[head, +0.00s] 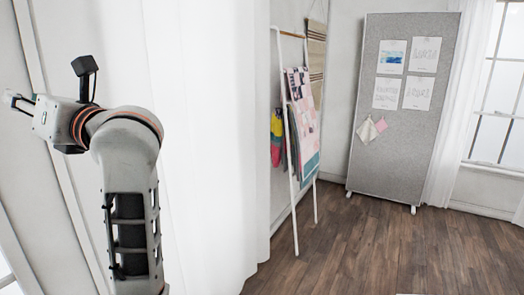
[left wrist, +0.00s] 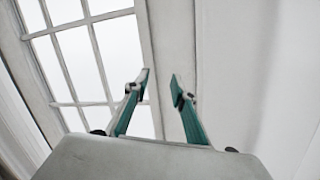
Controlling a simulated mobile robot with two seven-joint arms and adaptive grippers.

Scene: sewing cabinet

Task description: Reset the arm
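My left arm rises at the left of the head view, bent at the top, with its gripper (head: 14,99) pointing left toward the window side. In the left wrist view the left gripper (left wrist: 159,82) shows two green-lined fingers standing apart, with nothing between them. Behind the fingers are a white window frame and a pale wall. My right gripper is in neither view.
A white curtain (head: 210,130) hangs close to the right of my left arm. A white ladder rack (head: 291,150) with fabrics leans at the wall. A grey pinboard (head: 440,115) on wheels stands at the back. The wooden floor (head: 370,250) is clear.

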